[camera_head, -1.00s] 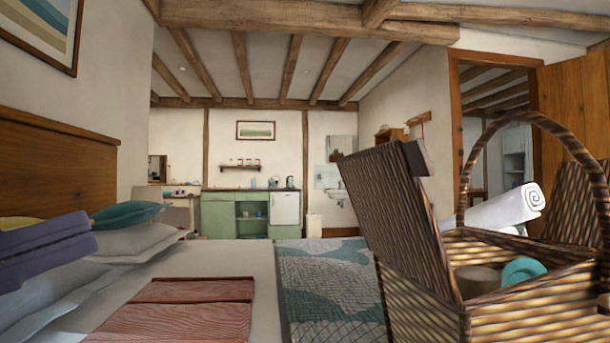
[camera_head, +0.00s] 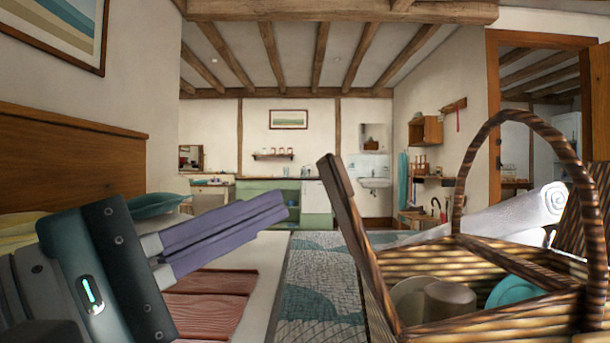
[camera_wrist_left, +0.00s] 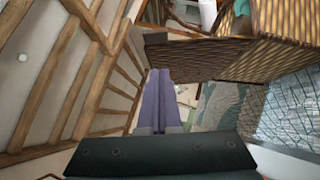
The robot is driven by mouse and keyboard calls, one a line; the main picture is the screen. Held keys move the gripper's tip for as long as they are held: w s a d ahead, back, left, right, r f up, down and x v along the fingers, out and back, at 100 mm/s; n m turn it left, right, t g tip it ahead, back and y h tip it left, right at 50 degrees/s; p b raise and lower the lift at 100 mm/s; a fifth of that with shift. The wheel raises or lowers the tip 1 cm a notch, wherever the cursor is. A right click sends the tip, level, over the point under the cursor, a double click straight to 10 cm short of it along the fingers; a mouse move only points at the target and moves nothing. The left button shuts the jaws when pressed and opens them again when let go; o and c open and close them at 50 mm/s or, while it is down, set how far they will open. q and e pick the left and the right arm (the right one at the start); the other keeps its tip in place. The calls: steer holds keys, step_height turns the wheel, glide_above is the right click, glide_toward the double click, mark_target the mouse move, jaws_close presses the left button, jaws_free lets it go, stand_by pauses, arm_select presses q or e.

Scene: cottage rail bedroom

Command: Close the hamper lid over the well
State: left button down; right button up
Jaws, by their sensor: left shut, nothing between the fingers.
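The wicker hamper (camera_head: 500,329) stands at the right in the head view, with a tall hoop handle (camera_head: 470,165). Its near-left lid (camera_head: 350,225) stands raised, leaning a little left and seen nearly edge-on. The well is uncovered and holds a brown cylinder (camera_head: 449,299), a pale rounded item (camera_head: 409,296) and a teal item (camera_head: 513,291). My left gripper (camera_head: 284,206) is shut and empty, pointing right, left of the lid with a visible gap. In the left wrist view its purple fingers (camera_wrist_left: 159,75) point toward the lid (camera_wrist_left: 195,55). My right gripper is not in view.
A white rolled towel (camera_head: 530,212) lies behind the hamper. A bed with folded red cloth (camera_head: 215,310) and a patterned teal throw (camera_head: 320,275) spreads below and left. The space between gripper and lid is clear.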

mark_target(337, 180)
arm_select(q)
steer(key=shift+d+r+p, duration=0.15)
steer(key=shift+d+r, duration=0.1)
steer(key=shift+d, duration=0.4)
steer(key=shift+d+r+p, duration=0.15)
steer(key=shift+d+r, duration=0.05)
steer(key=shift+d, duration=0.45)
steer(key=shift+d+r+p, duration=0.15)
steer(key=shift+d+r, duration=0.1)
steer(key=shift+d, duration=0.4)
